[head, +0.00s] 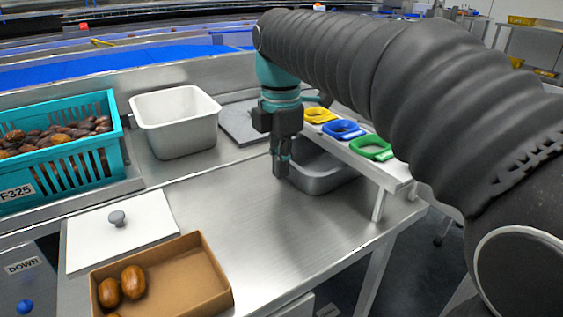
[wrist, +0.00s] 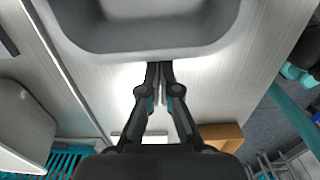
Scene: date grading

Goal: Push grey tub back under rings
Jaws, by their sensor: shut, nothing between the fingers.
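The grey tub (head: 327,181) stands on the metal bench, partly under the raised shelf that holds the coloured rings. The rings are yellow (head: 320,115), blue (head: 344,130) and green (head: 371,148). My gripper (head: 281,172) points down, shut and empty, at the tub's near left side. In the wrist view my shut fingertips (wrist: 160,68) are close to the rim of the tub (wrist: 150,52). I cannot tell whether they touch it. My gripper and wrist hide part of the tub's left end in the head view.
A white tub (head: 177,140) stands left of my arm, beside a teal crate (head: 62,148) of dates. A white lid (head: 122,232) and a brown tray (head: 180,283) with several dates lie at the front left. A shelf leg (head: 379,205) stands right of the grey tub. The bench middle is clear.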

